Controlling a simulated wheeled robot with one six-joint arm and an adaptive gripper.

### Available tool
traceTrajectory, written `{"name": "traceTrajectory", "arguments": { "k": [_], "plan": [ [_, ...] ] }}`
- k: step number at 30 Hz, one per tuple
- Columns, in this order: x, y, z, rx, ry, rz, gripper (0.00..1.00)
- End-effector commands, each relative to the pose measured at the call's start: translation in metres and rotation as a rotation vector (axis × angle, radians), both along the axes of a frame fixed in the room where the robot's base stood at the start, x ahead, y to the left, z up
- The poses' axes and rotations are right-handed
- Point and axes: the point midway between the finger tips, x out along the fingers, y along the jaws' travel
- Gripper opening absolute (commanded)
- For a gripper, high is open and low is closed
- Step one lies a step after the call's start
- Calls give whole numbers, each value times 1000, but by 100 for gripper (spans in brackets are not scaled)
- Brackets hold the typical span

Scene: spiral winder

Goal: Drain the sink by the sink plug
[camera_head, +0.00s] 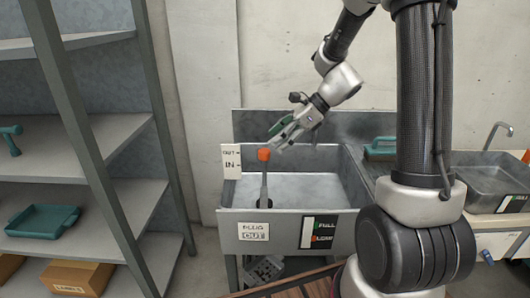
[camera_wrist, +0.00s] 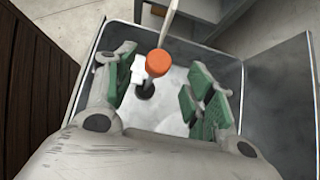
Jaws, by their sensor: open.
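The sink plug is a grey rod with an orange knob (camera_head: 264,154), standing upright in the left part of the grey sink basin (camera_head: 340,185). Its foot meets a dark drain hole at the basin floor. My gripper (camera_head: 284,130) is open above the sink, its fingers close to the orange knob. In the wrist view the orange knob (camera_wrist: 157,62) shows beyond and between the green-padded fingers (camera_wrist: 163,95), nearer the left finger. The dark drain (camera_wrist: 145,90) shows below the knob. I cannot tell whether a finger touches it.
An "OUT/IN" sign (camera_head: 231,162) stands at the sink's left edge. The front bears a "PLUG OUT" label (camera_head: 254,231) and a FULL/LOW gauge (camera_head: 320,232). Shelves (camera_head: 75,140) stand left.

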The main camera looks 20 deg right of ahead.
Motion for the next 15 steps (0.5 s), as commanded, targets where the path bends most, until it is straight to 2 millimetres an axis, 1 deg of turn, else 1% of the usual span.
{"name": "traceTrajectory", "arguments": {
  "k": [3,9,15],
  "plan": [
    [3,14,-15,-1,3,5,54],
    [10,35,-38,-1,3,6,54],
    [13,44,-47,-3,0,7,54]
  ]
}}
